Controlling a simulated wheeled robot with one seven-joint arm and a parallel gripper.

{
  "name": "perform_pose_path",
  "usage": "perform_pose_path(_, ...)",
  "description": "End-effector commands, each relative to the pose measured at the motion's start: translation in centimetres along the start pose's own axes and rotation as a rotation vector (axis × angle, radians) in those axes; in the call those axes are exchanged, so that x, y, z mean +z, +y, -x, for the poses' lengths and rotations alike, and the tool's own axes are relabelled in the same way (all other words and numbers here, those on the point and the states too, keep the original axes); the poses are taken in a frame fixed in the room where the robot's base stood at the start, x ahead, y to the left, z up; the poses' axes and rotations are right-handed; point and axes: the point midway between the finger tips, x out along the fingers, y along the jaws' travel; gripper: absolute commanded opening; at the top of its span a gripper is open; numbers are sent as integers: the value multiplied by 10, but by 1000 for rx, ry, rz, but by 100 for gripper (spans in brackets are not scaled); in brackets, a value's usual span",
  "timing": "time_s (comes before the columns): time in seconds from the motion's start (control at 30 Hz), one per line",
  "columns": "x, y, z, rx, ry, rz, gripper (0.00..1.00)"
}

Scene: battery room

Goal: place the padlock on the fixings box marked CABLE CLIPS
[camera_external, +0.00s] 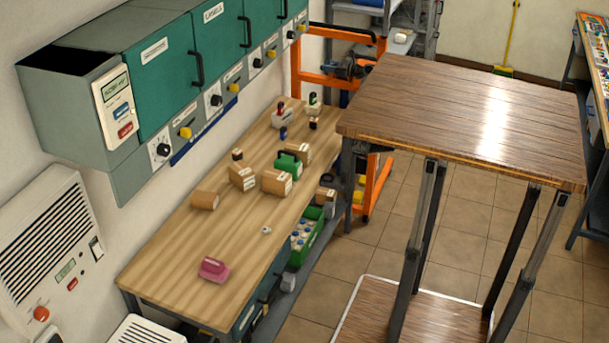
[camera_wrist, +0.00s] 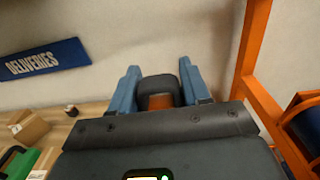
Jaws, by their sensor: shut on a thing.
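In the wrist view my gripper (camera_wrist: 159,72) has its two blue fingers shut on a dark, rounded block with an orange-brown part, taken as the padlock (camera_wrist: 158,86). No shackle can be made out. The held thing is in front of the pale wall, over the bench's far end. I cannot clearly make out my arm in the external view. Several cardboard boxes stand on the bench, among them one at the left (camera_external: 205,200), one in the middle (camera_external: 242,177) and one nearer the front edge (camera_external: 277,182). Their labels are too small to read, so I cannot tell which says CABLE CLIPS.
A green case (camera_external: 288,160) stands among the boxes on the wooden bench (camera_external: 165,270). A pink thing (camera_external: 213,270) lies at the near end, with clear wood around it. Orange frame posts (camera_wrist: 252,45) rise close to my gripper's right. A DELIVERIES sign (camera_wrist: 45,60) is on the wall.

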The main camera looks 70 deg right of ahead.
Motion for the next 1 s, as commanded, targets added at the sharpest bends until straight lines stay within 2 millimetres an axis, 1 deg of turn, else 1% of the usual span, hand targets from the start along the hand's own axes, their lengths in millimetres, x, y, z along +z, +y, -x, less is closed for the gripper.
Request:
perform_pose_path(0.03,1,16,-24,16,0,-1,13)
perform_pose_path(0.07,0,24,-37,21,1,0,13)
perform_pose_path(0.1,-2,36,-53,28,1,-1,13)
perform_pose_path(0.17,-3,54,-76,36,1,0,13)
perform_pose_path(0.2,-5,66,-91,43,1,-1,13)
perform_pose_path(0.27,-7,87,-113,52,1,0,13)
perform_pose_path(0.3,-9,101,-127,59,1,-1,13)
perform_pose_path(0.37,-10,123,-147,69,1,0,13)
perform_pose_path(0.4,-12,138,-160,75,0,0,13)
perform_pose_path(0.47,-13,161,-178,85,1,0,13)
perform_pose_path(0.5,-14,178,-189,92,1,1,13)
perform_pose_path(0.57,-16,203,-205,103,1,0,13)
perform_pose_path(0.6,-16,220,-215,110,1,1,13)
perform_pose_path(0.67,-17,246,-228,121,1,1,13)
perform_pose_path(0.7,-17,264,-237,128,0,2,13)
perform_pose_path(0.77,-18,292,-248,140,1,1,13)
perform_pose_path(0.8,-17,310,-254,148,0,1,13)
perform_pose_path(0.87,-17,339,-263,160,0,1,13)
perform_pose_path(0.9,-17,358,-268,168,1,1,13)
perform_pose_path(0.97,-16,386,-274,182,0,2,13)
perform_pose_path(1.0,-15,405,-276,190,0,1,13)
